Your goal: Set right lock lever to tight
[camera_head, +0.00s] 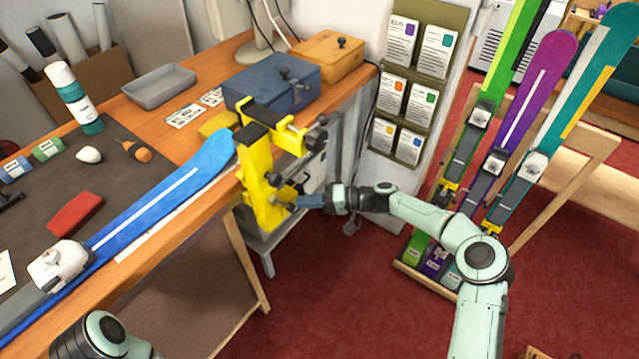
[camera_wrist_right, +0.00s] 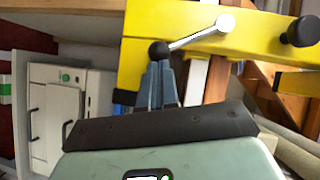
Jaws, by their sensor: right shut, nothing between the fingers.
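The yellow clamp (camera_head: 262,185) is fixed at the right end of the bench. In the right wrist view its yellow body (camera_wrist_right: 145,40) fills the top. A lock lever (camera_wrist_right: 198,37), a silver rod with a black ball at its left end, slants up to the right across it. My right gripper (camera_head: 300,202) is at the clamp's lower right side. Its blue-grey fingers (camera_wrist_right: 158,72) are shut with nothing between them; their tips overlap the black ball in view, and I cannot tell whether they touch. My left arm shows at the bottom left, its gripper out of view.
A black knob (camera_wrist_right: 301,31) sticks out right of the lever. A blue ski (camera_head: 170,190) lies along the bench (camera_head: 215,215). A blue box (camera_head: 270,82) stands behind the clamp. A rack of skis (camera_head: 460,190) stands right, with open red floor in front.

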